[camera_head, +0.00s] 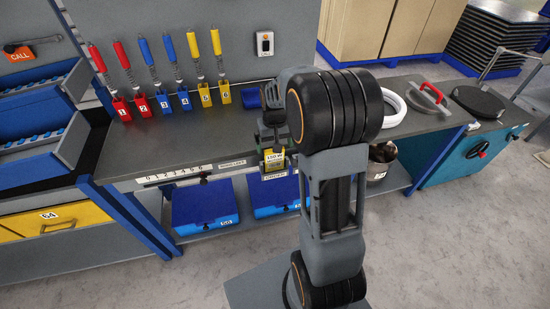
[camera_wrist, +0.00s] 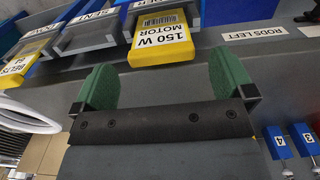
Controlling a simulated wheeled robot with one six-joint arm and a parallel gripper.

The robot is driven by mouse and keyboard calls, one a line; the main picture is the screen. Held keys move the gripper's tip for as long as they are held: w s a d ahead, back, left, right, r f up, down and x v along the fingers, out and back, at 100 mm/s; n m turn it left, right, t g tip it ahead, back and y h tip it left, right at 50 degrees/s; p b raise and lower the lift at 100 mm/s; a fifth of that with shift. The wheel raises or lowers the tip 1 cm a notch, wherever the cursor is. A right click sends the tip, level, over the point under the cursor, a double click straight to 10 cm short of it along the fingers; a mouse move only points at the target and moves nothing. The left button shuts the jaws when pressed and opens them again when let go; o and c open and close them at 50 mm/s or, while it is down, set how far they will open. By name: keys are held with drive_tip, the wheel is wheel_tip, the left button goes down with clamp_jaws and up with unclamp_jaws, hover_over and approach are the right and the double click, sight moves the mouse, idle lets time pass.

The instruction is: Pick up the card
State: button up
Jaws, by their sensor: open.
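My gripper (camera_head: 270,143) is in front of the bench edge in the head view. In the wrist view my gripper (camera_wrist: 165,75) is open, with its two green finger pads wide apart and nothing between them. A yellow piece with a white label reading "150 W MOTOR" (camera_wrist: 165,38) lies just beyond the fingertips, roughly centred between them. It also shows in the head view (camera_head: 275,159), just below my gripper. I cannot tell for sure whether this labelled piece is the card.
The grey bench top (camera_head: 165,135) carries red, blue and yellow tools in numbered holders at the back. Blue bins (camera_head: 205,205) stand on the shelf below. A white ring (camera_head: 393,110) and a red-handled lid (camera_head: 428,97) are at the right. A "RODS LEFT" label (camera_wrist: 254,35) is beside the yellow piece.

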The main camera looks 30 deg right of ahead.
sight(275, 160)
drive_tip(key=shift+f, duration=2.6)
drive_tip(key=c, duration=0.9)
